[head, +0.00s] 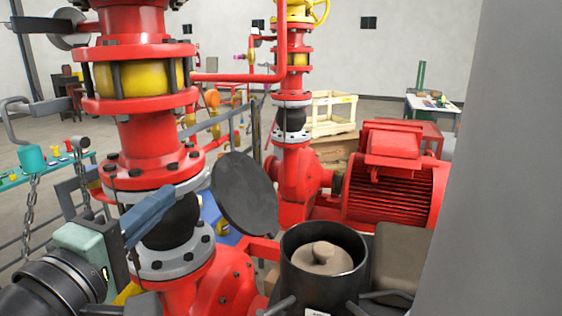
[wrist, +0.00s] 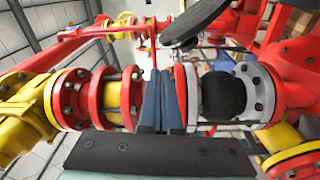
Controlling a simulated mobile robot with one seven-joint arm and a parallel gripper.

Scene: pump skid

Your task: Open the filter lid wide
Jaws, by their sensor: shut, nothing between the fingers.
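The filter lid (head: 245,192) is a dark grey round disc. It stands swung up and tilted back at the left of the filter housing, and its edge also shows at the top of the wrist view (wrist: 197,22). The filter housing (head: 293,280) is an open black cylinder with a tan filter element (head: 322,258) inside. My gripper (head: 174,191) is left of the lid, apart from it. Its blue fingers are together with nothing between them, as the wrist view also shows (wrist: 164,78). The lid's hinge is not clear to see.
A red flanged pipe column (head: 140,130) rises close behind my gripper. A chain (head: 32,205) hangs at the left. A grey column fills the right side. A wooden crate (head: 333,115) stands at the back.

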